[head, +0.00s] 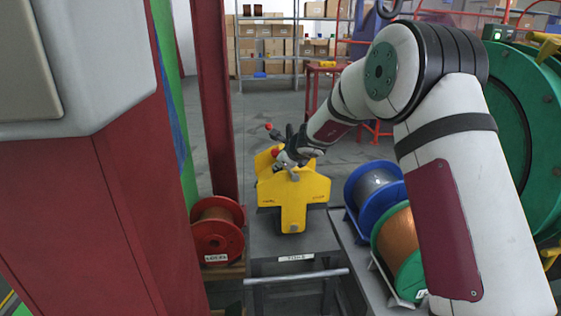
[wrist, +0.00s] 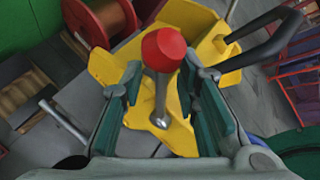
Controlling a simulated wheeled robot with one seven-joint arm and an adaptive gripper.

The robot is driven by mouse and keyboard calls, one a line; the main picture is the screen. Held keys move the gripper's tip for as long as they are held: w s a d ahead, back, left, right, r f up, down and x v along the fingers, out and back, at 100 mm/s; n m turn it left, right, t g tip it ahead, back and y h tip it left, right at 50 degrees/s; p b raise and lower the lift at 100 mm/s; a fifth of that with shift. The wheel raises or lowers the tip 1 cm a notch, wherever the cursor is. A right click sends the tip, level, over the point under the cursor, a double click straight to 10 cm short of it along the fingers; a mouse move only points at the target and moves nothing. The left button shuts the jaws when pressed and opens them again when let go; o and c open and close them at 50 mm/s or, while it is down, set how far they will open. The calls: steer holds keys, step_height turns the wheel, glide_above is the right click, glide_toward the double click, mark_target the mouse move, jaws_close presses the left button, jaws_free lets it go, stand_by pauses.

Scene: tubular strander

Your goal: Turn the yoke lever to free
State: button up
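The yoke lever is a short metal rod with a red knob (wrist: 163,49), standing on a yellow yoke (head: 292,203). In the head view its red knob (head: 275,151) shows at the left of my gripper (head: 285,160). In the wrist view my gripper (wrist: 160,88) is open, with one finger on each side of the lever. The thin rod shows clear gaps to both fingers; whether the knob touches a finger I cannot tell. The yellow yoke (wrist: 205,50) lies behind the lever. The head view shows the fingers too small to read.
A red spool (head: 217,230) stands left of the yoke; blue (head: 374,187) and green-flanged (head: 398,240) spools stand right. A red post (head: 213,100) rises at left. A dark curved bar (wrist: 262,47) passes close to the right finger. A grey rail (head: 297,276) crosses in front.

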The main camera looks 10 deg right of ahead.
steer(key=v, duration=1.1)
steer(key=shift+s+r, duration=0.2)
steer(key=s+a+r+n+g+y, duration=0.1)
steer(key=s+a+r+n+y, duration=0.15)
steer(key=s+r+n, duration=0.2)
steer(key=s+a+r+n+y, duration=0.1)
steer(key=s+a+r+n, duration=0.25)
steer(key=s, duration=0.25)
steer(key=s+a+n+g, duration=0.1)
steer(key=s+n+g, duration=0.2)
steer(key=s+n, duration=0.85)
steer(key=s+d+f+n+g+h, duration=0.2)
steer(key=s+d, duration=0.2)
steer(key=s, duration=0.7)
steer(key=s+d+f+n+g+h, duration=0.2)
steer(key=s+d, duration=0.2)
steer(key=s, duration=0.7)
steer(key=s+d+f+n+g+h, duration=0.2)
steer(key=s+d+f, duration=0.15)
steer(key=s, duration=0.75)
step_height(320, 180, up, 29)
steer(key=d+t+p, duration=0.2)
steer(key=t+p, duration=0.2)
steer(key=p, duration=2.2)
